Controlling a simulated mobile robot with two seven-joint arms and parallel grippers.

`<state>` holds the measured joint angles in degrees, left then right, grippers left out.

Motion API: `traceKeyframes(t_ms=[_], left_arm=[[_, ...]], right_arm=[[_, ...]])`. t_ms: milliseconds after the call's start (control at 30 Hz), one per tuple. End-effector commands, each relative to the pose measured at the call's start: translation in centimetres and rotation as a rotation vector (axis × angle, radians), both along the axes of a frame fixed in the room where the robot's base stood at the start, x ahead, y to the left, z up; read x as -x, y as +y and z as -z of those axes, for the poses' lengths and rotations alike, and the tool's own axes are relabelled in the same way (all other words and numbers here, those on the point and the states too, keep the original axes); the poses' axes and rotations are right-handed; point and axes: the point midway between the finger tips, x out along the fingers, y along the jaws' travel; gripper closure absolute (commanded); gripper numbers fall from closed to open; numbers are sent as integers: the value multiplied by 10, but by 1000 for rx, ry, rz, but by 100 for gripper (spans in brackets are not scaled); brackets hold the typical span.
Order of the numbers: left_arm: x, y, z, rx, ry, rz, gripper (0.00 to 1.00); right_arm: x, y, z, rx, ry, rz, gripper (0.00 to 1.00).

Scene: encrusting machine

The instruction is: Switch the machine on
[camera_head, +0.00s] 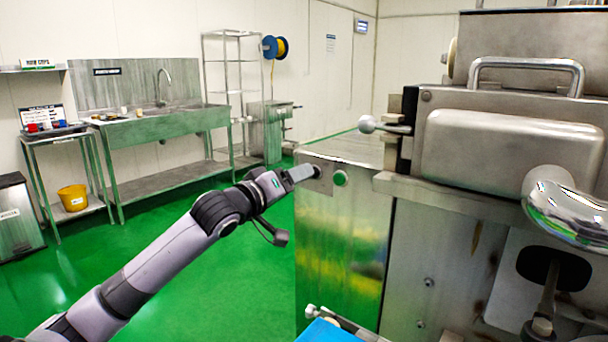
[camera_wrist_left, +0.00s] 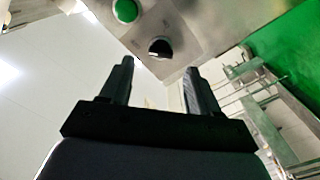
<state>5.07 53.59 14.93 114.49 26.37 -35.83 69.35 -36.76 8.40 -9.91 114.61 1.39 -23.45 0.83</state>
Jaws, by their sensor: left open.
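The steel machine (camera_head: 340,240) stands at the right of the head view. A round green button (camera_head: 340,178) is on its front panel near the top left corner, and it also shows in the left wrist view (camera_wrist_left: 126,10). Beside it is a black rotary knob (camera_wrist_left: 160,47), seen in the left wrist view between and just past my fingertips. My left gripper (camera_head: 306,172) is open and empty, pointing at the panel by the knob; its fingers also show in the left wrist view (camera_wrist_left: 158,68). I cannot tell whether they touch the knob. My right gripper is not in view.
A chrome lever (camera_head: 568,215) and a ball-ended handle (camera_head: 385,126) stick out from the machine. A blue surface (camera_head: 328,331) is low in front of it. A sink table (camera_head: 165,125), a wire rack and a yellow bucket (camera_head: 73,198) stand far left. The green floor between is clear.

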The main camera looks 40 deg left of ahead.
Motion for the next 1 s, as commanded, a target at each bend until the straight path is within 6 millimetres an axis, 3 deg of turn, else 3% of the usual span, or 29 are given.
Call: traceKeyframes(t_ms=[333,767,833,933,967,1000], left_arm=[[-32,4,-1,-1,-2,-1,38],[-39,4,0,-2,0,0,38],[-39,4,0,-2,0,0,55],[-39,4,0,-2,0,0,87],[-38,4,0,-2,0,0,95],[-38,4,0,-2,0,0,95]], right_arm=[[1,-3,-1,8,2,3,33],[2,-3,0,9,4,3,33],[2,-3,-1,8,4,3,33],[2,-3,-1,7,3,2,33],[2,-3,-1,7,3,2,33],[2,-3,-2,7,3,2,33]])
